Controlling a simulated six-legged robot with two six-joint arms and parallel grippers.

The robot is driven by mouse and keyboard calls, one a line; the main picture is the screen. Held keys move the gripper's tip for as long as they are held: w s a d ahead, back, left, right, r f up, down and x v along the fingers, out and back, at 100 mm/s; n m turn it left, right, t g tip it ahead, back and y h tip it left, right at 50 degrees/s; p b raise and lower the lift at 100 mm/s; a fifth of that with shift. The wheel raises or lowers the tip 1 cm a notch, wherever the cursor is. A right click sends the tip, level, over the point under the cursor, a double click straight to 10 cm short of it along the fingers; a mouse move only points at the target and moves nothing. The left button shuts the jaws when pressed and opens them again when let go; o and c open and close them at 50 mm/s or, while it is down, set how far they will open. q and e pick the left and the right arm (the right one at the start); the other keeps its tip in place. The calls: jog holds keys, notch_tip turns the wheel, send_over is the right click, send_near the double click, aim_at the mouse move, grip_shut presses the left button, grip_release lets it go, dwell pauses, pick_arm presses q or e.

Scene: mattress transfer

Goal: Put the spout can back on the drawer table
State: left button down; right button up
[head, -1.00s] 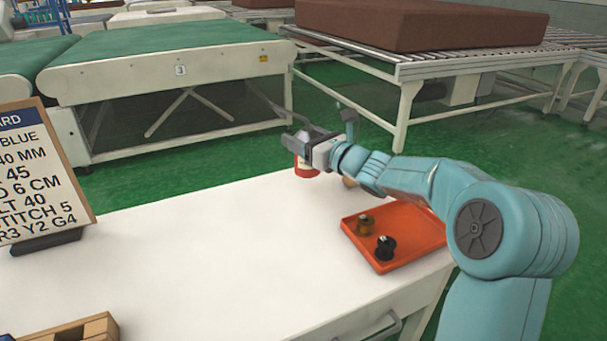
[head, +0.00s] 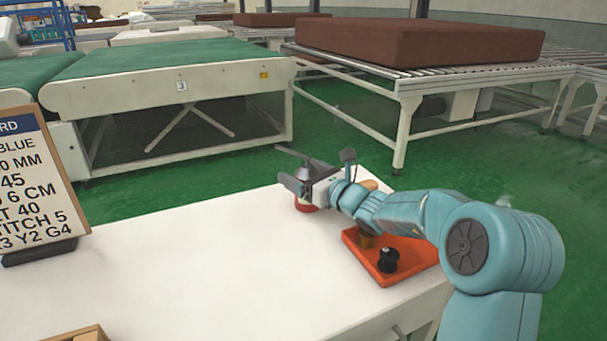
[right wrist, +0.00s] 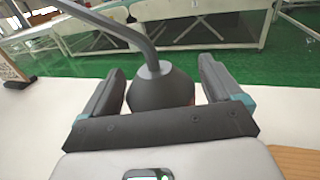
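The spout can (head: 307,208) has a red body, a dark cone top and a long thin spout. It stands upright at the far part of the white table (head: 190,260). My right gripper (head: 304,186) has its fingers on both sides of the can and is shut on it. In the right wrist view the can's cone (right wrist: 160,90) sits between the two fingers, with the spout bending up to the left. The can's base is low over the tabletop; I cannot tell whether it touches. My left gripper is out of view.
An orange tray (head: 365,262) with a black spool (head: 388,254) and a brownish one lies right of the can, partly under my arm. A sign board (head: 40,180) stands at left. A wooden item (head: 85,334) is at the front. The table's middle is clear.

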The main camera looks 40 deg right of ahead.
jog(key=s+p, duration=0.1)
jog(key=s, duration=1.1)
dwell(0.4)
